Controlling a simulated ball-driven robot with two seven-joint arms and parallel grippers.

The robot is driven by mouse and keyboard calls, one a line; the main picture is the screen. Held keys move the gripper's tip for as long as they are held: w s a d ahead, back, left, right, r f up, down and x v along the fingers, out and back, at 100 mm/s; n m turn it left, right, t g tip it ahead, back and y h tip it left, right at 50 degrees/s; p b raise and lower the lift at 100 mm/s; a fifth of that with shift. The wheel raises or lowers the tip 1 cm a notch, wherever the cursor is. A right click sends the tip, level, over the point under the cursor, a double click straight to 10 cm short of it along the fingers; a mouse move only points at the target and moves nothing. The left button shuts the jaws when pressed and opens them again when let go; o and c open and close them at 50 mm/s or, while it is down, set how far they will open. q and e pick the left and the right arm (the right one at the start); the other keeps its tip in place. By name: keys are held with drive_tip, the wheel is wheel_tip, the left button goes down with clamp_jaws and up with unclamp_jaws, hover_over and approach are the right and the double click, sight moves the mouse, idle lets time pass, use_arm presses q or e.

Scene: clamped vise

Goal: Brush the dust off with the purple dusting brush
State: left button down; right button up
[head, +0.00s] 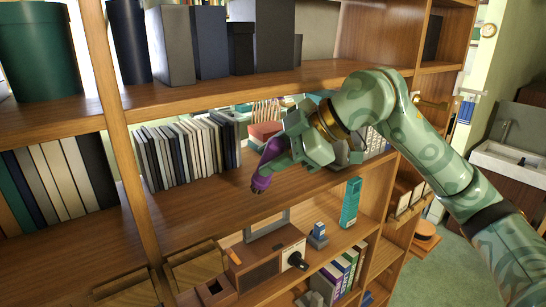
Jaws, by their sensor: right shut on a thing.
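The purple dusting brush (263,170) is in my right gripper (283,151), tilted, with its darker end pointing down and to the left. It is over the middle wooden shelf (195,205), to the right of a row of books. The gripper is shut on it and hides part of it. I cannot tell whether the brush touches the shelf. No dust can be made out on the shelf. My left gripper is not in view.
Upright books (190,150) stand left of the brush, with the upper shelf (220,91) above. A teal box (351,202) and a wooden radio-like box (268,258) stand below. The middle shelf's front left is clear. A sink (510,160) is at right.

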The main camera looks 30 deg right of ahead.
drive_tip(key=shift+r, duration=0.35)
drive_tip(key=shift+s, duration=0.2)
drive_tip(key=s+d+b, duration=0.2)
drive_tip(key=s+b, duration=0.6)
drive_tip(key=s, duration=0.5)
drive_tip(key=shift+s, duration=0.3)
